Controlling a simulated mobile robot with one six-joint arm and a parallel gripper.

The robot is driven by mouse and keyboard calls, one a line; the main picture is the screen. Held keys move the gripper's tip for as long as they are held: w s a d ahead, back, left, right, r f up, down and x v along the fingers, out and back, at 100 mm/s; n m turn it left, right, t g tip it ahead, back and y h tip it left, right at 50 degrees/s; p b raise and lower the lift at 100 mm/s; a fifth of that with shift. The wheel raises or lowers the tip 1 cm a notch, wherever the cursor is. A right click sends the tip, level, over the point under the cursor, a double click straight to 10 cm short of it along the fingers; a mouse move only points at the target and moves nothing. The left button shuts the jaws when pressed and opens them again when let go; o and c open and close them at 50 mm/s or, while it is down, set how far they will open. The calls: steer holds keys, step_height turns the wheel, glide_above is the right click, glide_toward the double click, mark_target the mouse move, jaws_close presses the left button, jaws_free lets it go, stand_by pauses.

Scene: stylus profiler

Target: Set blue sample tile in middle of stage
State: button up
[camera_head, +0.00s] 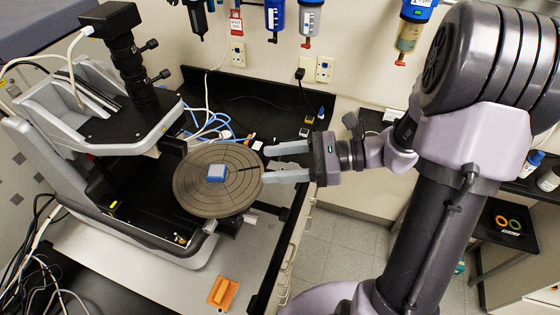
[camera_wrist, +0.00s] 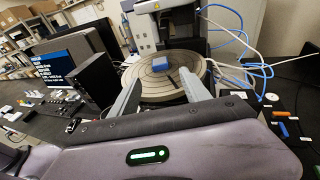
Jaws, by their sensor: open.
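The blue sample tile (camera_head: 217,172) lies on the round brown stage (camera_head: 190,195), at about its middle. The stage has ring lines and a dark radial slot. In the wrist view the tile (camera_wrist: 176,62) sits on the stage (camera_wrist: 142,88), beyond my fingertips. My gripper (camera_head: 266,164) is open and empty at the right edge of the stage, with its fingers pointing toward the tile. In the wrist view the two fingers of my gripper (camera_wrist: 163,88) are spread apart, with a gap between them and the tile.
The profiler (camera_head: 130,135) with its dark optical column stands left of and behind the stage. An orange block (camera_head: 221,291) lies on the bench in front. Blue and white cables (camera_head: 215,125) run behind the stage. Small items (camera_wrist: 283,128) lie on the dark bench at right.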

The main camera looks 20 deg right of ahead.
steer(key=s+a+r+n+g+h, duration=0.2)
steer(key=s+a+n+g+h, duration=0.3)
steer(key=s+n+h, duration=0.55)
steer(key=s+d+r+n+t+h, duration=0.2)
steer(key=s+r+n+t, duration=0.2)
steer(key=n+t, duration=0.25)
step_height(320, 180, down, 25)
steer(key=w+g+b, duration=0.1)
steer(key=b, duration=2.3)
steer(key=shift+r+n, duration=0.2)
steer(key=shift+n, duration=0.1)
